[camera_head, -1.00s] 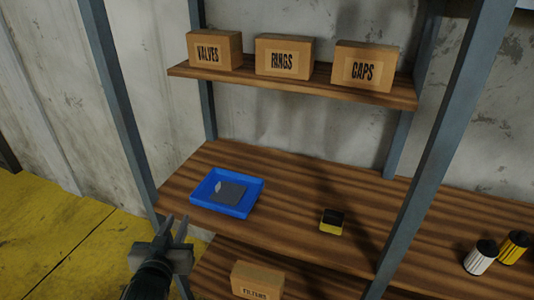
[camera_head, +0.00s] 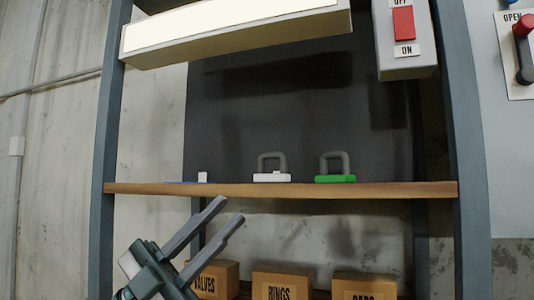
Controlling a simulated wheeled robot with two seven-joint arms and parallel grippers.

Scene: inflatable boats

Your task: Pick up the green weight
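The green weight (camera_head: 335,178) has a green base and a grey loop handle. It stands upright on the wooden upper shelf (camera_head: 400,190), right of the middle. My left gripper (camera_head: 222,219) is at the lower left, below the shelf board and to the left of the green weight. Its two fingers are spread apart with nothing between them. My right gripper is not in view.
A white weight (camera_head: 272,177) with a similar handle stands left of the green one. Boxes including RINGS (camera_head: 281,286) stand below. A lamp (camera_head: 235,30) and a red switch (camera_head: 404,24) are above.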

